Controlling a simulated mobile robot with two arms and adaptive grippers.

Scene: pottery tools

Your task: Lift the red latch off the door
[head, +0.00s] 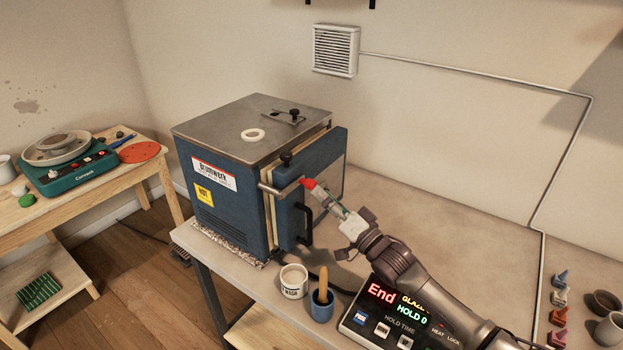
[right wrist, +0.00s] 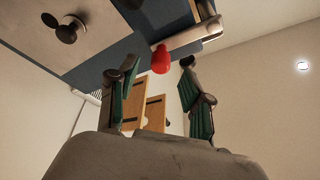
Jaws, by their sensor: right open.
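The red latch (head: 309,183) is a red-tipped end on a grey metal bar (head: 278,189) across the front edge of the blue kiln door (head: 318,180). My right gripper (head: 328,198) is close to the red tip, on its lower right side in the head view. In the right wrist view the red latch (right wrist: 161,60) appears between the ends of the two open fingers, and the gripper (right wrist: 159,68) holds nothing. I cannot tell whether a finger touches the tip. My left gripper is not in view.
The kiln (head: 225,190) stands on a table (head: 400,225), with a white ring (head: 253,134) on top. A pottery wheel (head: 75,170) stands on the left bench.

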